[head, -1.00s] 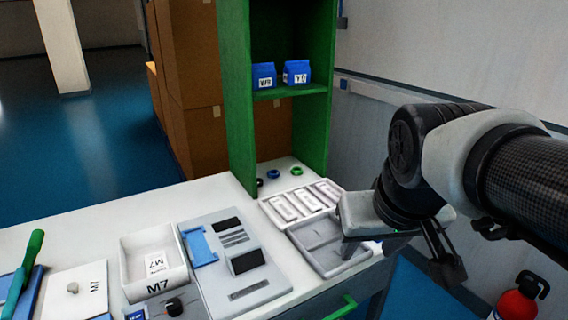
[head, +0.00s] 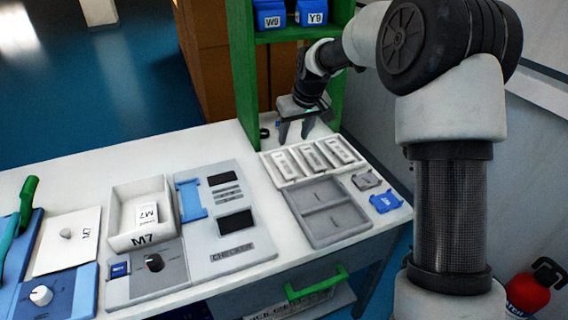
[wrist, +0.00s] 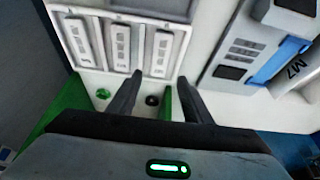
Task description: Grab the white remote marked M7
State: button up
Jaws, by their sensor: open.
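Three white remotes lie side by side in a white tray (head: 278,181): a left one (head: 287,165), a middle one (head: 313,157) and a right one (head: 339,150). They also show in the wrist view: one at left (wrist: 78,40), one in the middle (wrist: 120,46) and one at right (wrist: 161,52). My gripper (head: 294,137) is open and empty, pointing down above the table near the tray's far edge. Its fingers (wrist: 160,77) show close to the tray edge in the wrist view.
A green shelf (head: 240,70) with blue boxes stands behind. Small rings (wrist: 152,100) lie by the shelf. Blue and grey pieces (head: 385,201) sit at right.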

jog(key=b, duration=0.1)
send_over(284, 164)
jog(key=s+d, duration=0.1)
jog(key=s, duration=0.1)
jog(key=f, duration=0.9)
jog(key=shift+s+d+f, duration=0.1)
jog(key=shift+d+f, duration=0.1)
jog(key=x, duration=0.5)
jog(key=shift+s+a+f+b, duration=0.1)
jog(key=shift+f+b, duration=0.05)
jog(key=shift+b, duration=0.25)
jog(key=c, duration=0.9)
